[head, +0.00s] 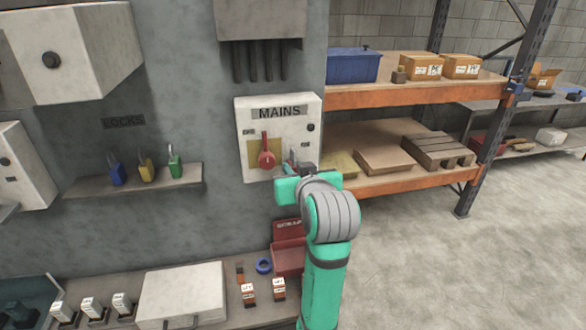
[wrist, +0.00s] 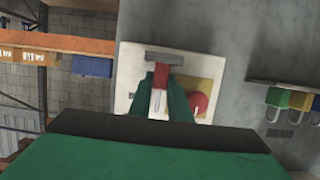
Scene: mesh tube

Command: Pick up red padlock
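The red padlock shows in the wrist view (wrist: 161,76), with its red body between my fingers and its grey shackle (wrist: 156,101) hanging towards the picture's bottom. In the head view it is mostly hidden by my gripper (head: 291,172), at the lower right of the white MAINS box (head: 308,137). In the wrist view the green fingers of my gripper (wrist: 161,88) stand close on both sides of the padlock. I cannot tell whether both fingers press on it. A grey bar (wrist: 165,58) lies against the red body's end.
A red handle (head: 266,158) on a yellow plate is just left of my gripper. A wall ledge (head: 135,185) holds blue, yellow and green padlocks. A bench (head: 228,312) runs below, with a white case (head: 182,293). Orange-beamed shelving (head: 400,93) stands right; the floor there is clear.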

